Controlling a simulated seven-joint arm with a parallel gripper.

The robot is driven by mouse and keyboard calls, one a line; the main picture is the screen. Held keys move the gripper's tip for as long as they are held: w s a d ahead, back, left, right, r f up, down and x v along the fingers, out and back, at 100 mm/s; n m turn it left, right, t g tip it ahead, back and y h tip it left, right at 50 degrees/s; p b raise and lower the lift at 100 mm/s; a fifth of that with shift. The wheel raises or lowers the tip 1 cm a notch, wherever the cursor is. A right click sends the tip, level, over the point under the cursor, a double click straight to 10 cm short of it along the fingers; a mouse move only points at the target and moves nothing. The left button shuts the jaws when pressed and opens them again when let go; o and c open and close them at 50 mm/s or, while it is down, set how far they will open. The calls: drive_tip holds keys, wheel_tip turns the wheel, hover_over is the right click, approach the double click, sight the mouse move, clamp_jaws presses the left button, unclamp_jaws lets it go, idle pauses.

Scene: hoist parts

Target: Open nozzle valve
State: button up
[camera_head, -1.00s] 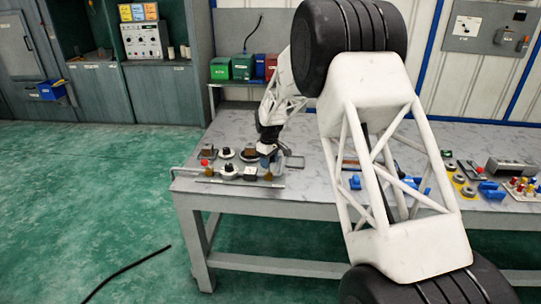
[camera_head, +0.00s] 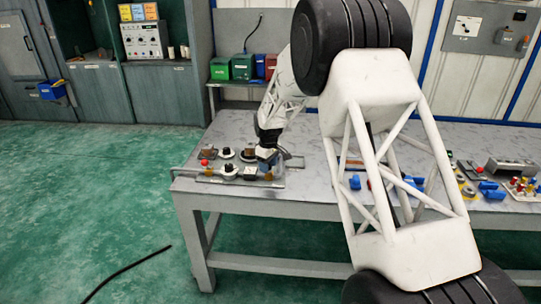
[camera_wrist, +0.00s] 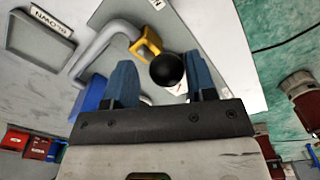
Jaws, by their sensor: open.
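In the wrist view, my gripper (camera_wrist: 159,64) is open, with its two blue fingers on either side of a round black knob (camera_wrist: 167,71) on a whitish base. The fingers look apart from the knob; whether either touches it I cannot tell. A yellow bracket-like part (camera_wrist: 148,43) and a bent grey pipe or handle (camera_wrist: 95,50) lie just beyond it. In the head view, my gripper (camera_head: 266,162) is low over the right side of a board of small fittings (camera_head: 210,179) on the bench. No readable label marks which part is the nozzle valve.
The grey bench (camera_head: 300,205) carries blue, yellow and metal parts (camera_head: 488,188) farther right, beyond my arm. Green (camera_head: 220,68) and red bins stand on a shelf behind. A shallow grey tray (camera_wrist: 40,42) shows at upper left in the wrist view.

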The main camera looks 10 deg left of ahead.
drive_tip(key=shift+w+r, duration=0.2)
drive_tip(key=shift+r, duration=3.75)
drive_tip(key=shift+r, duration=0.1)
drive_tip(key=shift+s+d+r, duration=0.1)
drive_tip(key=shift+d, duration=0.05)
drive_tip(key=s+d+r+m+t, duration=0.1)
drive_tip(key=s+d+r+m, duration=0.2)
drive_tip(key=s+d+r, duration=0.75)
drive_tip(key=s+d+r+m, duration=0.3)
drive_tip(key=s+d+r, duration=0.45)
drive_tip(key=s, duration=0.65)
drive_tip(key=s+d+f+m, duration=0.1)
drive_tip(key=s+d+m, duration=0.2)
drive_tip(key=s, duration=1.3)
drive_tip(key=s+d+f+m+t, duration=0.1)
drive_tip(key=s+d+m, duration=0.2)
drive_tip(key=s+d, duration=0.5)
drive_tip(key=s, duration=0.9)
drive_tip(key=shift+d+f+t, duration=0.2)
drive_tip(key=shift+d+t, duration=0.1)
